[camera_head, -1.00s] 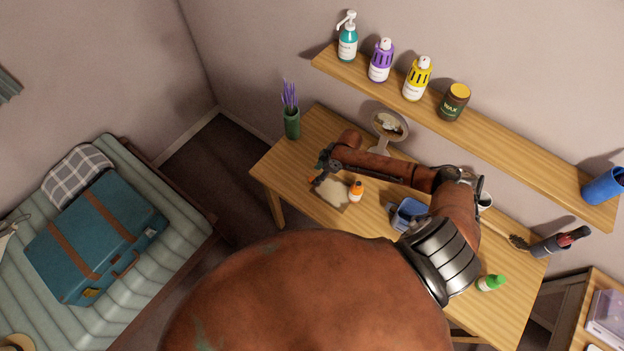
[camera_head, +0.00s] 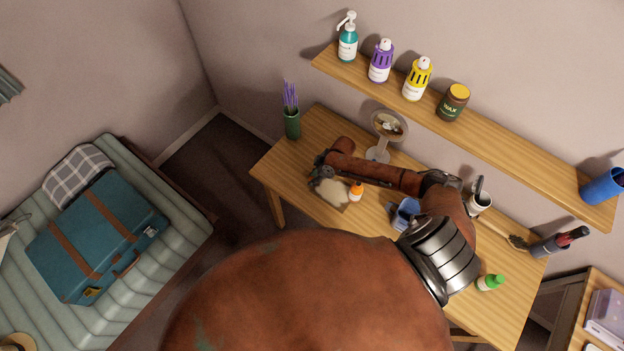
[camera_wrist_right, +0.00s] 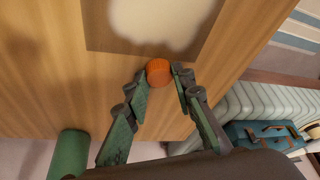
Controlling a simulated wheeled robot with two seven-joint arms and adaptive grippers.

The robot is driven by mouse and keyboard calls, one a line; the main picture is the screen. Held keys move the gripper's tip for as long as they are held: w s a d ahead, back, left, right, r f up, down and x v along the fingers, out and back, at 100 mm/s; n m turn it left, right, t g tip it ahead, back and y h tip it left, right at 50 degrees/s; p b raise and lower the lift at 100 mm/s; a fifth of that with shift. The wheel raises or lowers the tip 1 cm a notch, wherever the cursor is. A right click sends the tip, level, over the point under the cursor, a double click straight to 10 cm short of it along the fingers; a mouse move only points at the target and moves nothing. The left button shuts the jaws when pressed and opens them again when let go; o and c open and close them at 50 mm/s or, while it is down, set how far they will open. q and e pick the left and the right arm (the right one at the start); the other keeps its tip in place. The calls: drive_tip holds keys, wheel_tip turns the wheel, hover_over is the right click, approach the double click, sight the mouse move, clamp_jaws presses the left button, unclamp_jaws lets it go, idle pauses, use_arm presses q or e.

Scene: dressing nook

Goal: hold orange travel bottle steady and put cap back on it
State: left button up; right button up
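The orange travel bottle (camera_head: 356,191) stands on the table beside the right side of a mat, its top partly covered by my right forearm. My right gripper (camera_head: 321,164) is left of the bottle, over the mat's far left edge. In the right wrist view, the fingertips of my right gripper (camera_wrist_right: 160,72) are on both sides of a round orange cap (camera_wrist_right: 158,72) and seem to touch it. The cap is seen against the mat's edge; its height above the table cannot be told. The cap is hidden in the head view. My left gripper is out of view.
The mat (camera_head: 344,207) bears a pale cloth-like patch. A round mirror (camera_head: 390,123) and a green vase (camera_head: 292,124) stand behind the gripper. A shelf (camera_head: 540,148) runs above the table.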

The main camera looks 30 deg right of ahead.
drive_tip(key=shift+c, duration=0.7)
drive_tip(key=shift+r, duration=0.6)
drive_tip(key=s+a+r, duration=0.2)
drive_tip(key=s+r, duration=0.9)
drive_tip(key=s, duration=0.3)
drive_tip(key=shift+r+b, duration=0.3)
drive_tip(key=shift+r, duration=0.1)
drive_tip(key=shift+w, duration=0.1)
